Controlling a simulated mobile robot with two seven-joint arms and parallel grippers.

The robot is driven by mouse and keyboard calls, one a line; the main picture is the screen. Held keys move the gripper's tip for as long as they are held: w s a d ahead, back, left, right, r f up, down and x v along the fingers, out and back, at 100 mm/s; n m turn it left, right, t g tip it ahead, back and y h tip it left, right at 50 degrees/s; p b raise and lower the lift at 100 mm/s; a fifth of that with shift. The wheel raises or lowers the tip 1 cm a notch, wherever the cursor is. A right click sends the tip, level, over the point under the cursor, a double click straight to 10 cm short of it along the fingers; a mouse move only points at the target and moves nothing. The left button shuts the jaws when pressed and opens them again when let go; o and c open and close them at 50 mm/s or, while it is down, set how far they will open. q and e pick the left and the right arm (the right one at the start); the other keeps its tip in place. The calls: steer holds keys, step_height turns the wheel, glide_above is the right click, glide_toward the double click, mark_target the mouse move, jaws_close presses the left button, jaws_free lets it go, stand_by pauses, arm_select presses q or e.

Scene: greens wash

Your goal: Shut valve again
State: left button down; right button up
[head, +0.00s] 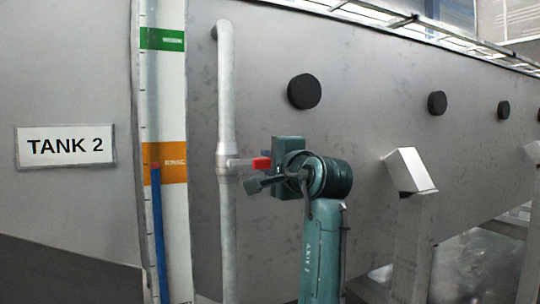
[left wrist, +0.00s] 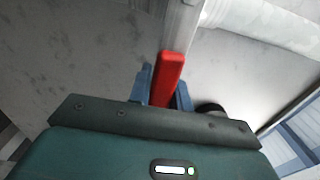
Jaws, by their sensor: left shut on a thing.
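The valve (head: 232,164) sits on a vertical grey pipe (head: 227,90) on the tank wall. Its red handle (head: 262,163) points to the right, across the pipe. My left gripper (head: 266,176) is at the handle's red end. In the left wrist view, the red handle (left wrist: 171,72) stands between the two dark fingers of my left gripper (left wrist: 164,97), which is shut on it. The handle's lower part is hidden by the gripper body. My right gripper is not in view.
A level gauge (head: 177,100) with green and orange bands stands left of the pipe. Its blue column (head: 158,225) reaches the orange band. A "TANK 2" sign (head: 66,146) is further left. Round black knobs (head: 304,92) and an angled metal bracket (head: 408,171) are to the right.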

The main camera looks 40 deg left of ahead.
arm_select(q)
steer(key=c, duration=1.3)
jaws_free()
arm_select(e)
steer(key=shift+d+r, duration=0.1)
arm_select(q)
steer(key=shift+b+v, duration=1.25)
steer(key=shift+v, duration=5.35)
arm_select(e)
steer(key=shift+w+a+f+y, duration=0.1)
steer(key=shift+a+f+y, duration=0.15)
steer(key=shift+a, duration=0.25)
arm_select(q)
steer(key=shift+f, duration=0.1)
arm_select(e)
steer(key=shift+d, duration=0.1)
